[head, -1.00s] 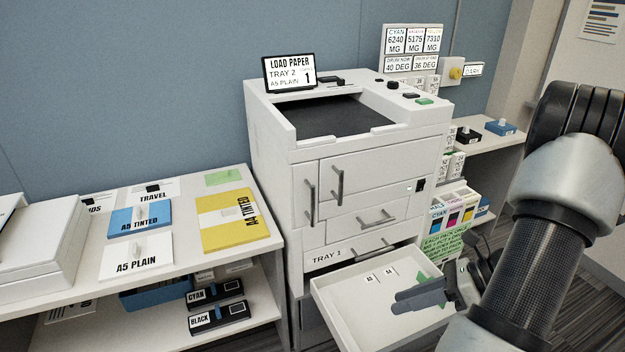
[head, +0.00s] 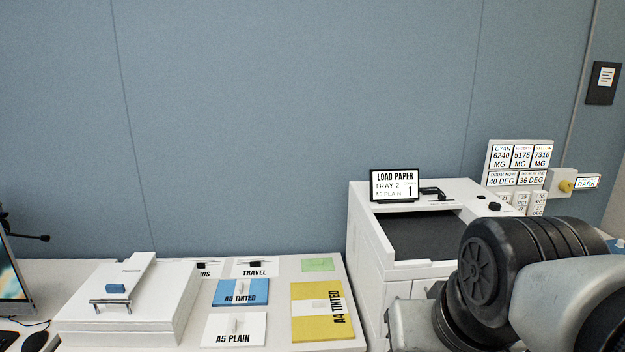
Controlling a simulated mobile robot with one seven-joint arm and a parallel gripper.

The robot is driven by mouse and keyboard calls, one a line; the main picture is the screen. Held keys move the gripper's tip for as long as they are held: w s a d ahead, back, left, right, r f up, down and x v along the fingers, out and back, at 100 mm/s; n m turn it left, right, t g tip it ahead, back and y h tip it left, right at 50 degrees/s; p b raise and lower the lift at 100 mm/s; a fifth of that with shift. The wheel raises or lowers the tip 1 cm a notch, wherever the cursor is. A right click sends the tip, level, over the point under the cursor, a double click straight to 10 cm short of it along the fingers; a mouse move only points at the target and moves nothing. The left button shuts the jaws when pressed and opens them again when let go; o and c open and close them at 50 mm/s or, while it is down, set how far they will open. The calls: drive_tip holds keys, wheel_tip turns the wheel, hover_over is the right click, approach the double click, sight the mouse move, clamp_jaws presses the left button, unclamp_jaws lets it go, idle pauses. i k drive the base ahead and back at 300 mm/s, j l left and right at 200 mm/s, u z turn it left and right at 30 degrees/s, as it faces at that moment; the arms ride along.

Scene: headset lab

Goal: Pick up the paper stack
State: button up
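Several paper stacks lie on the white table left of the printer. The white A5 PLAIN stack (head: 218,338) is at the front, with a small upright tab on it. The blue A5 TINTED stack (head: 229,299) lies just behind it. The yellow A4 TINTED stack (head: 304,325) lies to their right. The printer's screen (head: 394,186) reads LOAD PAPER, TRAY 2, A5 PLAIN, 1. My arm fills the lower right, in front of the printer. My gripper is outside the view.
The white printer (head: 370,245) stands right of the table (head: 276,275). A white lidded box (head: 140,310) with a handle is at the table's left, beside a monitor (head: 12,290). A green sheet (head: 317,265) and a TRAVEL card (head: 255,272) lie at the back.

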sight(245, 329)
drive_tip(key=l+z, duration=0.2)
drive_tip(key=z, duration=1.15)
drive_tip(key=k+j, duration=0.1)
drive_tip(key=j, duration=0.15)
drive_tip(key=k+j, duration=0.1)
drive_tip(key=j+u, duration=0.15)
drive_tip(key=u, duration=0.25)
drive_tip(key=j+u, duration=0.15)
drive_tip(key=u, duration=0.25)
drive_tip(key=j+u, duration=0.15)
drive_tip(key=u, duration=1.05)
drive_tip(key=i+j, duration=0.8)
drive_tip(key=j, duration=0.25)
drive_tip(key=i+j, duration=0.4)
drive_tip(key=j+z, duration=0.05)
